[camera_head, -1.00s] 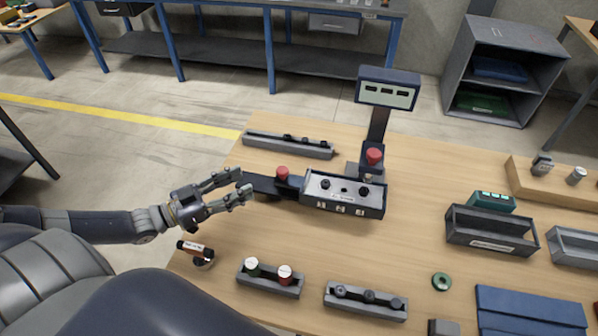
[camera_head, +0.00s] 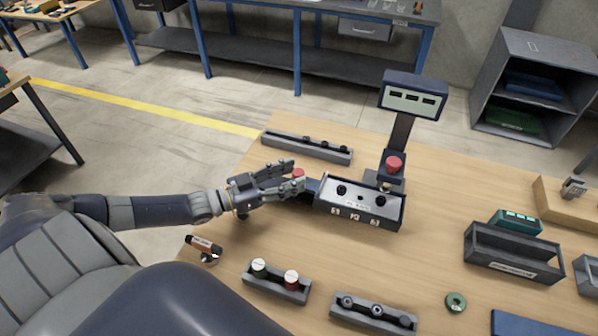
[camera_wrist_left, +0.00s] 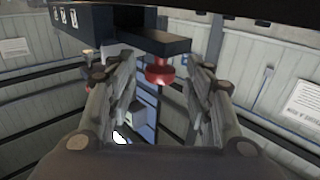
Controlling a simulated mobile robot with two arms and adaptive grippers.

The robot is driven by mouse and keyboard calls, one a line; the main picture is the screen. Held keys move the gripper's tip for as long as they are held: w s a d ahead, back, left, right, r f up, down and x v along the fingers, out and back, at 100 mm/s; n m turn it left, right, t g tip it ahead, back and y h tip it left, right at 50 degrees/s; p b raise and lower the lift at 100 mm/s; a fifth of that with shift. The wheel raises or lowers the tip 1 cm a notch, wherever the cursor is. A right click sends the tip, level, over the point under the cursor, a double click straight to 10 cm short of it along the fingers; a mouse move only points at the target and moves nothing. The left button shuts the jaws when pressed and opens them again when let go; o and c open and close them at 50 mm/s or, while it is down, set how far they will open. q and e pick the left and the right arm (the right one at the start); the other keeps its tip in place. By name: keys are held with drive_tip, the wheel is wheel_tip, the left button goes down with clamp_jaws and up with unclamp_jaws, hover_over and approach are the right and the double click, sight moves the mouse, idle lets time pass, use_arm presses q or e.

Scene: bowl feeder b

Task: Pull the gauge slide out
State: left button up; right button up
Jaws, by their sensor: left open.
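The gauge box (camera_head: 358,203) is a dark block with a light top and numbered front, on the wooden table. Its dark slide (camera_head: 309,188) sticks out of the left end and carries a red knob (camera_head: 299,173). My left gripper (camera_head: 291,176) is open at the slide, its fingers hiding most of it. In the left wrist view the slide (camera_wrist_left: 140,38) crosses the top and the red knob (camera_wrist_left: 160,72) lies between my open fingers (camera_wrist_left: 163,85), with gaps on both sides. I cannot tell whether a finger touches the slide. My right gripper is not in view.
A display on a post (camera_head: 413,100) and a red button (camera_head: 394,164) stand behind the box. Holders with round parts (camera_head: 276,285) (camera_head: 372,314) stand in front.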

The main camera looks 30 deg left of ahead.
use_arm(q)
drive_tip(key=shift+x, duration=1.35)
clamp_jaws()
